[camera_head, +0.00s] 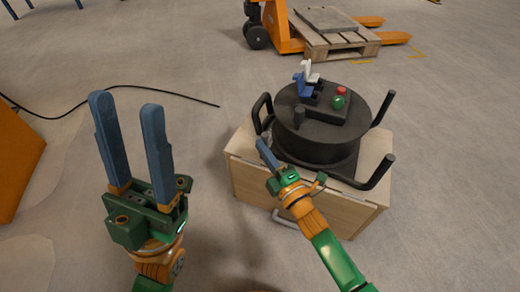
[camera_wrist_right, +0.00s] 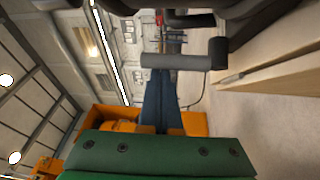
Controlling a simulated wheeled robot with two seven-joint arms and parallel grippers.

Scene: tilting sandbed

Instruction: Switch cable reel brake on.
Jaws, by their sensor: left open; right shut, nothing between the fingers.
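The cable reel (camera_head: 305,137) is a black drum lying flat on a wooden cabinet (camera_head: 258,185). Its top carries a dark panel with a blue lever or switch (camera_head: 303,88), a white one (camera_head: 310,73) behind it, a red button (camera_head: 341,91) and a green button (camera_head: 338,102). I cannot tell which is the brake. My right gripper (camera_head: 263,145) is shut and empty, at the reel's near left side, below its top. In the right wrist view its blue fingers (camera_wrist_right: 160,105) point toward a dark bar (camera_wrist_right: 185,61). My left gripper (camera_head: 126,102) is open and empty, left of the cabinet.
Black tube handles (camera_head: 376,171) stick out around the reel, with one loop (camera_head: 262,112) at its left. A black knob (camera_head: 298,114) stands on the top. A pallet (camera_head: 335,42) on an orange pallet truck (camera_head: 283,30) is behind. A black cable (camera_head: 150,89) crosses the floor at left.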

